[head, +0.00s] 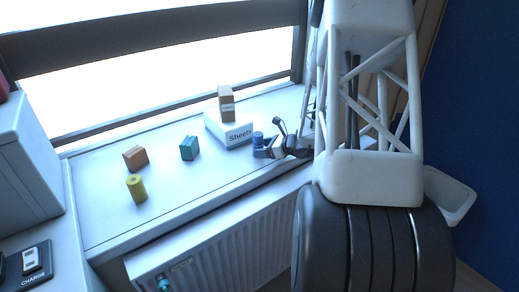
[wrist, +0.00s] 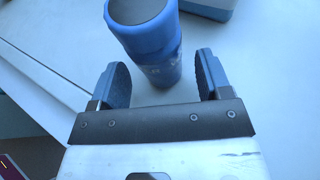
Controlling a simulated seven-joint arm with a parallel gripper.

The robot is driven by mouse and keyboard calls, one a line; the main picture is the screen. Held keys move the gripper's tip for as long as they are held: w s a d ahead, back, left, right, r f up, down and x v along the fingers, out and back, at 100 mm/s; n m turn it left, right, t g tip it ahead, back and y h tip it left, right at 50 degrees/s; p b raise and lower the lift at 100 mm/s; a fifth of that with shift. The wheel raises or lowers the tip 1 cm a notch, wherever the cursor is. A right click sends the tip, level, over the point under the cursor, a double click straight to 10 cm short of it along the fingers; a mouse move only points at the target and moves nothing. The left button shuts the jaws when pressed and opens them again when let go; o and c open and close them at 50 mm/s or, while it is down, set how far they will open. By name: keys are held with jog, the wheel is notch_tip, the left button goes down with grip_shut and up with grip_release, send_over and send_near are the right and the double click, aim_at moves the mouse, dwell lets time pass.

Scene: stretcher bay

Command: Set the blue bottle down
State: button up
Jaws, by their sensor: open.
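The blue bottle (head: 258,139) stands upright on the white window sill, just in front of the box marked Sheets. In the wrist view the blue bottle (wrist: 150,45) has a dark round top and stands just beyond and partly between the fingertips. My gripper (wrist: 160,82) is open, with a gap visible between each finger and the bottle. In the head view my gripper (head: 268,152) is at the bottle's right side, low over the sill. The bottle's base is partly hidden by the gripper in the head view.
The Sheets box (head: 229,131) carries a small brown box (head: 226,103). A teal box (head: 189,148), an orange-brown box (head: 135,157) and a yellow cylinder (head: 137,188) stand further left on the sill (head: 105,215). A radiator (head: 215,240) is below the front edge. Sill between the teal box and bottle is clear.

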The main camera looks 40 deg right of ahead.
jog(key=v, duration=0.9)
jog(key=shift+s+r, duration=0.1)
dwell(0.5)
jog(key=s+a+r+n+g, duration=0.25)
jog(key=a+r+n, duration=0.2)
jog(key=a, duration=0.45)
jog(key=s+a+r+n+g, duration=0.25)
jog(key=a+r+n, duration=0.2)
jog(key=a, duration=0.45)
jog(key=s+a+r+n+g, duration=0.2)
jog(key=a+r+n+g, duration=0.15)
jog(key=a+n, duration=0.4)
jog(key=s+a+r+n+h, duration=0.3)
jog(key=s+a+n, duration=0.3)
jog(key=s, duration=0.3)
jog(key=s+a+r+n+h, duration=0.4)
jog(key=s+a+n, duration=0.3)
jog(key=s, duration=0.3)
jog(key=shift+a, duration=0.4)
jog(key=shift+r+g, duration=0.15)
jog(key=shift+g, duration=0.1)
